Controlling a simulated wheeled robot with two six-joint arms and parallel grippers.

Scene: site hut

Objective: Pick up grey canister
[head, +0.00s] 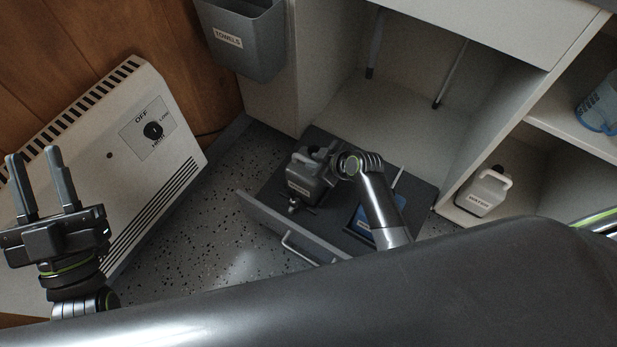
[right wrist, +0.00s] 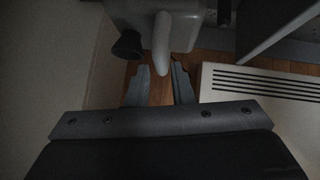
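The grey canister (head: 301,179), with a label on its front, stands in the pulled-out drawer (head: 262,217) low in the cabinet. In the right wrist view the canister (right wrist: 187,25) is at the top, with its pale handle loop and a dark spout or cap. My right gripper (right wrist: 160,68) is open, its two fingers apart on either side of the handle's lower end; I cannot tell whether they touch it. In the head view its fingers are hard to make out beside the canister. My left gripper (head: 33,158) is open and empty at the far left, over the heater.
A pale canister (head: 486,190) stands in the right compartment. A blue item (head: 362,222) lies in the drawer. A white heater (head: 130,150) stands at left, and a grey towels bin (head: 245,38) hangs above. Speckled floor (head: 205,235) is clear between heater and drawer.

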